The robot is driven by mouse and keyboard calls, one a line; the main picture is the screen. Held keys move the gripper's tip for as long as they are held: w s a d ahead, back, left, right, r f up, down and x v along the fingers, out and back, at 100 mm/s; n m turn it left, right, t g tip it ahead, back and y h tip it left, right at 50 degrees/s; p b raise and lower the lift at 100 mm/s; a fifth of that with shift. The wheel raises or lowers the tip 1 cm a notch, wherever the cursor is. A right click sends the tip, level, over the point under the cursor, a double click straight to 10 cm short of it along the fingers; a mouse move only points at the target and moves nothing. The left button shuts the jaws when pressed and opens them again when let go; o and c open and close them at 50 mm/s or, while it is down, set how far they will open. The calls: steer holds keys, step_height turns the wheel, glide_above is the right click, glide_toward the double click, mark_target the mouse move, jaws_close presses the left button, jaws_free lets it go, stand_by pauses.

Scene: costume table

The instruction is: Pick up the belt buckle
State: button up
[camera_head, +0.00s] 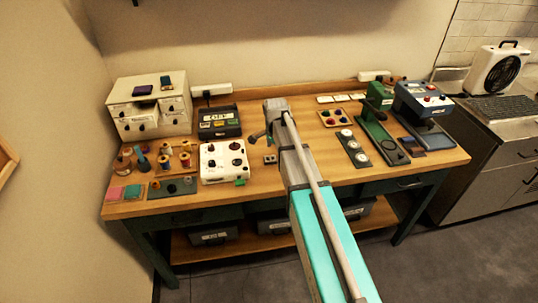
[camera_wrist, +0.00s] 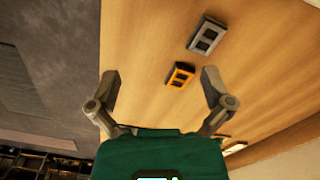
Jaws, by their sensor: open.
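Two flat rectangular buckles lie on the bare wooden tabletop in the wrist view. One is grey (camera_wrist: 206,37) with dark openings. The gold buckle shows between the fingertips, closer to the right one, apparently below and not touched. In the head view a small grey buckle (camera_head: 270,159) lies left of my arm. The gold one cannot be made out there, and my arm covers part of the table.
A white control box (camera_head: 223,161) and a black device (camera_head: 219,122) stand left of my arm. A dark strip with round dials (camera_head: 354,147), a green press (camera_head: 377,105) and a blue machine (camera_head: 423,100) stand to the right. Wood around the buckles is clear.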

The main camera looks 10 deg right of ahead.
steer(key=w+r+m+p, duration=0.2)
steer(key=w+r+m, duration=0.1)
steer(key=w+m, duration=0.2)
steer(key=w, duration=0.2)
steer(key=shift+w+r, duration=0.15)
steer(key=shift+w, duration=0.2)
steer(key=b, duration=0.8)
glide_above(270, 158)
step_height(270, 158, down, 9)
steer(key=shift+w+d+r, duration=0.1)
steer(key=shift+d+r, duration=0.05)
steer(key=shift+r, duration=0.05)
steer(key=shift+f+b, duration=2.6)
steer(key=shift+b, duration=0.1)
steer(key=c, duration=1.2)
